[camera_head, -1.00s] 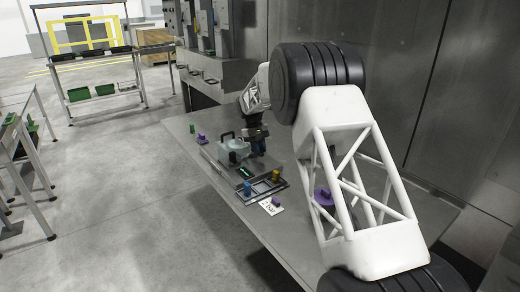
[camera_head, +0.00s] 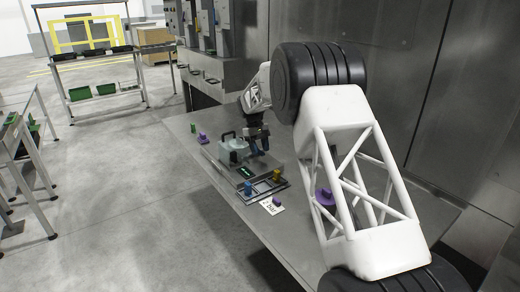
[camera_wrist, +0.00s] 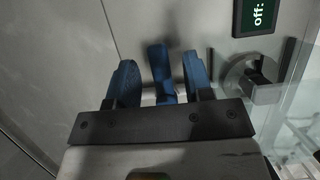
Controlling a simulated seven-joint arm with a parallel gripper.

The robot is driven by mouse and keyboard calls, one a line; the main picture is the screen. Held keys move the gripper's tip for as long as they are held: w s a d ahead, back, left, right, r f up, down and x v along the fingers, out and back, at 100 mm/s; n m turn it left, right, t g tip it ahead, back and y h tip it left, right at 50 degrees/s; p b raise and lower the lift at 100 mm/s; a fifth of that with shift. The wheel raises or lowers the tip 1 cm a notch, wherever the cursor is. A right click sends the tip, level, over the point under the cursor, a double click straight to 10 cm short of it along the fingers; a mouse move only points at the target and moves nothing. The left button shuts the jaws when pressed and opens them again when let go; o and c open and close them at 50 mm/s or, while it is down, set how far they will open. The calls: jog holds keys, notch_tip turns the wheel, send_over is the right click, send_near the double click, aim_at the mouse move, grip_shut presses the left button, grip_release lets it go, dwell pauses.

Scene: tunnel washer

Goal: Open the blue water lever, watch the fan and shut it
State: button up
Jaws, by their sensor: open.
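In the wrist view my gripper (camera_wrist: 160,78) is open. Its two blue fingers stand apart, one on each side of a blue lever (camera_wrist: 159,68). I see a gap on both sides of the lever, and the depth is hard to judge. A dark display (camera_wrist: 258,14) with the word "off:" is at the upper right. A round metal part with a short grey bar (camera_wrist: 255,80) lies right of the fingers; I cannot tell if it is the fan. In the head view my gripper (camera_head: 257,151) is over the right side of the small washer unit (camera_head: 232,149), hiding the lever.
A dark frame (camera_head: 258,198) with blue and yellow pieces lies in front of the unit. Another purple piece (camera_head: 203,138) sits at the back left. A steel wall (camera_head: 400,80) stands behind.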

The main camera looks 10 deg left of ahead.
jog(key=shift+v, duration=3.8)
jog(key=shift+r, duration=0.1)
